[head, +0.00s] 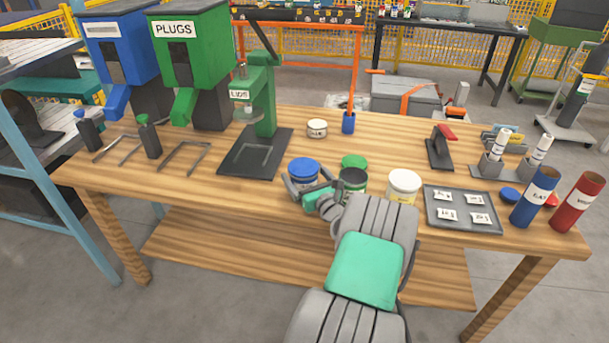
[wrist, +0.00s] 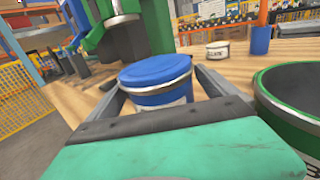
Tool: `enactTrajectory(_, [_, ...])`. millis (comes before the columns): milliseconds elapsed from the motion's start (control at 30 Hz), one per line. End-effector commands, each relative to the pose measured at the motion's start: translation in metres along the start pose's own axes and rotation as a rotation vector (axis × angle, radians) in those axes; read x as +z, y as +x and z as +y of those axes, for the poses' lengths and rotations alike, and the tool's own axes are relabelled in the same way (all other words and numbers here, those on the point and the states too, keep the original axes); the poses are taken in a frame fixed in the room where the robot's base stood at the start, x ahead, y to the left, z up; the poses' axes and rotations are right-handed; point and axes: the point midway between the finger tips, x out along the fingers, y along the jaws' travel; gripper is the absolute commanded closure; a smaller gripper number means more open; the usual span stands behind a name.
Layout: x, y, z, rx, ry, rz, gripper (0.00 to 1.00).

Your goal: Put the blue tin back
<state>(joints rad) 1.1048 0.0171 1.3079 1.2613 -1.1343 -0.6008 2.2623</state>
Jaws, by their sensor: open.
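The blue tin (head: 304,172) stands upright on the wooden table, with a blue lid and a white label. It also shows in the wrist view (wrist: 156,76), between my two fingers. My gripper (head: 305,190) is open around the tin, one finger on each side. In the wrist view my gripper (wrist: 155,95) shows a small gap at the tin's right side; contact on the left cannot be told. The tin's lower part is hidden behind my gripper.
Close right of my gripper stand an open green tin (head: 352,183) and a white tin (head: 404,186). A green lid (head: 354,161) lies behind. A grey tray (head: 461,225) with labelled packets is further right. A green press (head: 262,100) stands behind left. The front left tabletop is clear.

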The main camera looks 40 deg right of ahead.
Motion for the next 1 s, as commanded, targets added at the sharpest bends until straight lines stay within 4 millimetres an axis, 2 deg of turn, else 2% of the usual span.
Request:
enactTrajectory(167, [0.003, -0.006, -0.001, -0.002, 0.001, 0.003, 0.03])
enactTrajectory(267, [0.003, -0.026, -0.002, -0.005, 0.002, 0.002, 0.03])
enactTrajectory(500, [0.003, -0.089, -0.002, -0.007, 0.003, 0.001, 0.03])
enactTrajectory(600, [0.003, -0.107, -0.002, -0.006, 0.002, 0.002, 0.03])
enactTrajectory(700, [0.003, -0.117, -0.001, -0.003, 0.001, 0.001, 0.03])
enactTrajectory(833, [0.004, -0.119, 0.002, 0.008, -0.011, 0.004, 0.03])
enactTrajectory(867, [0.004, -0.117, 0.006, 0.021, -0.029, 0.011, 0.03])
enactTrajectory(933, [0.003, -0.106, 0.028, 0.092, -0.126, 0.049, 0.03])
enactTrajectory(967, [0.001, -0.099, 0.043, 0.146, -0.202, 0.075, 0.03])
enactTrajectory(1000, [-0.001, -0.089, 0.071, 0.24, -0.336, 0.115, 0.03])
